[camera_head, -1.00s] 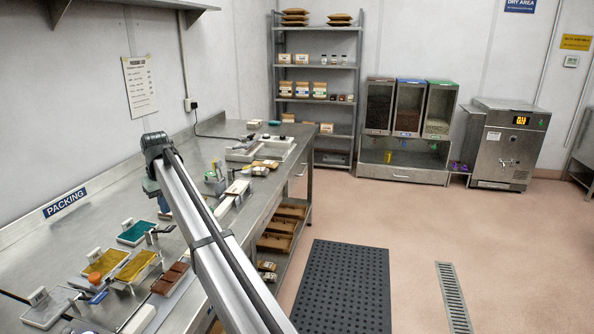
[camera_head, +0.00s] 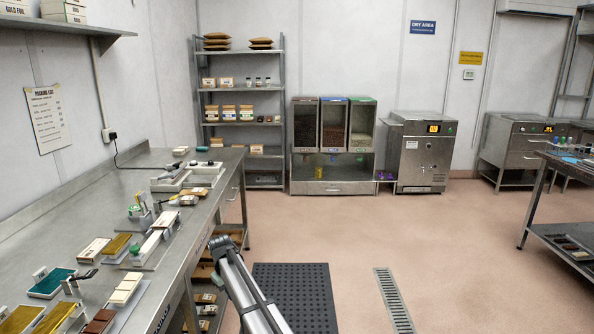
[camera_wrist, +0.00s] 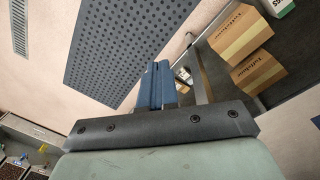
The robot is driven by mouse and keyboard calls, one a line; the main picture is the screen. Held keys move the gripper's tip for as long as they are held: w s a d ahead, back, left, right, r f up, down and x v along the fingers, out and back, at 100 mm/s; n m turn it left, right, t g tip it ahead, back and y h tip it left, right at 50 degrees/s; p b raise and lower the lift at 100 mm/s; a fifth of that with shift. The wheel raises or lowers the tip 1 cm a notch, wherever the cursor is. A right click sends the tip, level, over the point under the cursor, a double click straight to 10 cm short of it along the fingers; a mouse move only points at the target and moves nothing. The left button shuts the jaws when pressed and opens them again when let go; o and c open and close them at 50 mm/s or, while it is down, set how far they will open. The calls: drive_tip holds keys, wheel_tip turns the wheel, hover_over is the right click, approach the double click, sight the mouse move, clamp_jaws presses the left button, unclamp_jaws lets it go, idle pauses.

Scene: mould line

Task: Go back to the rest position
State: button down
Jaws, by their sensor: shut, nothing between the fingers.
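My gripper shows in the wrist view, where its blue fingers (camera_wrist: 155,87) are together with nothing between them. Behind them in that view are the dark perforated floor mat and cardboard boxes on a lower shelf. In the head view my arm rises from the bottom edge, just right of the packing bench (camera_head: 205,215). The gripper itself is hidden in that view.
The bench carries trays of teal and yellow material (camera_head: 52,282) and several small tools. Cardboard boxes (camera_wrist: 241,32) sit under it. The perforated mat (camera_head: 295,292) and a drain grate (camera_head: 393,300) lie on open floor. Another bench (camera_head: 560,185) stands at the right.

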drive_tip(key=s+d+f+m+g, duration=0.2)
drive_tip(key=s+d+f, duration=0.9)
drive_tip(key=d+f, duration=0.25)
drive_tip(key=s+d+f+m+g, duration=0.2)
drive_tip(key=s+d+f, duration=0.9)
drive_tip(key=d+f, duration=0.25)
drive_tip(key=s+d+f+m+g, duration=0.1)
drive_tip(key=s+d, duration=0.3)
drive_tip(key=s, duration=0.7)
drive_tip(key=s+d+f+m+g, duration=0.1)
drive_tip(key=s+d+f, duration=0.3)
drive_tip(key=s, duration=0.8)
drive_tip(key=s+d+f+m+g, duration=0.1)
drive_tip(key=s+d+f+m, duration=0.2)
drive_tip(key=s, duration=0.8)
drive_tip(key=shift+s+d+f+y, duration=0.2)
drive_tip(key=shift+d+y, duration=0.2)
drive_tip(key=shift+d, duration=0.35)
drive_tip(key=c, duration=1.8)
unclamp_jaws()
